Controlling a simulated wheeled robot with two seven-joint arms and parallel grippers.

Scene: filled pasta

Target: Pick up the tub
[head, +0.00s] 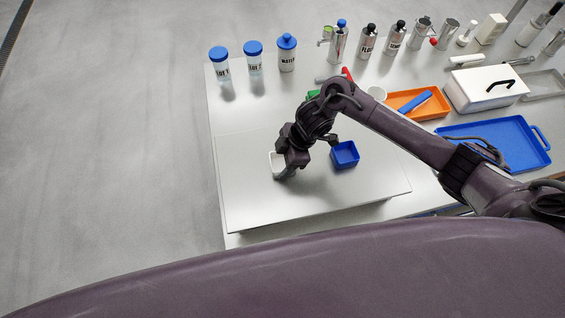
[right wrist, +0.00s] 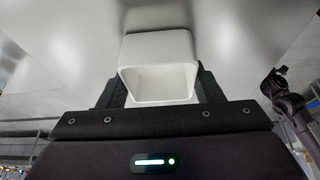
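A small white open tub (head: 275,161) stands near the left part of the raised pale board (head: 250,205). My right gripper (head: 287,164) is at the tub and partly hides it in the head view. In the right wrist view, the tub (right wrist: 158,50) sits between the two fingers of my right gripper (right wrist: 160,90), its square opening towards the camera. The fingers flank opposite sides with no clear gap, so the gripper looks shut on it. Whether the tub touches the board is hard to tell. My left gripper is out of view.
A blue square container (head: 345,154) stands right of the gripper. Blue-lidded jars (head: 254,60) and labelled bottles (head: 367,42) line the back. An orange tray (head: 436,107), a white box (head: 485,92) and a blue tray (head: 490,150) lie right. The board's front is clear.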

